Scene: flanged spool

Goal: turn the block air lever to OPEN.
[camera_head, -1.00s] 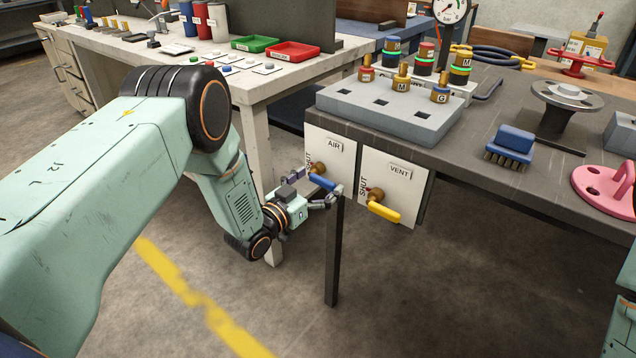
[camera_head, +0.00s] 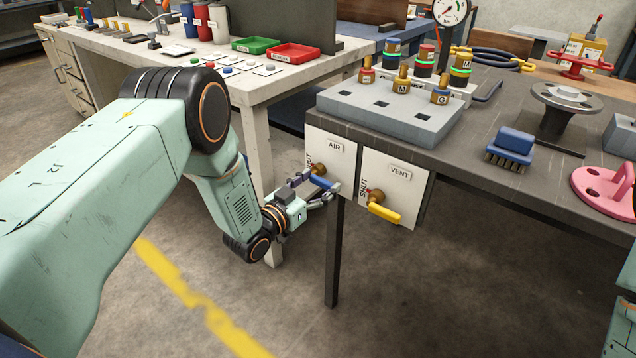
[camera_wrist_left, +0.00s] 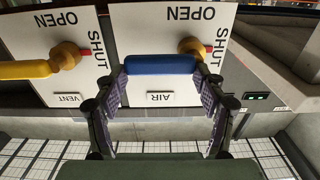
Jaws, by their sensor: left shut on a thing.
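The blue AIR lever (camera_head: 322,183) sits on a brass valve stem on the white AIR plate (camera_head: 344,176), at the front of the dark bench. My left gripper (camera_head: 317,185) is shut on its handle, one finger at each end. In the left wrist view, which is upside down, the blue handle (camera_wrist_left: 160,64) lies level between the fingers (camera_wrist_left: 163,78). It points away from the SHUT marking, where a red mark shows beside the stem. The OPEN marking is at that picture's top; in the head view I cannot see it. My right gripper is out of view.
The yellow VENT lever (camera_head: 384,212) is close beside, on its own plate (camera_head: 406,181), and lies the same way as the blue one. A dark bench leg (camera_head: 333,260) stands below the AIR plate. A grey block (camera_head: 390,115) with brass-capped plugs is on the bench above.

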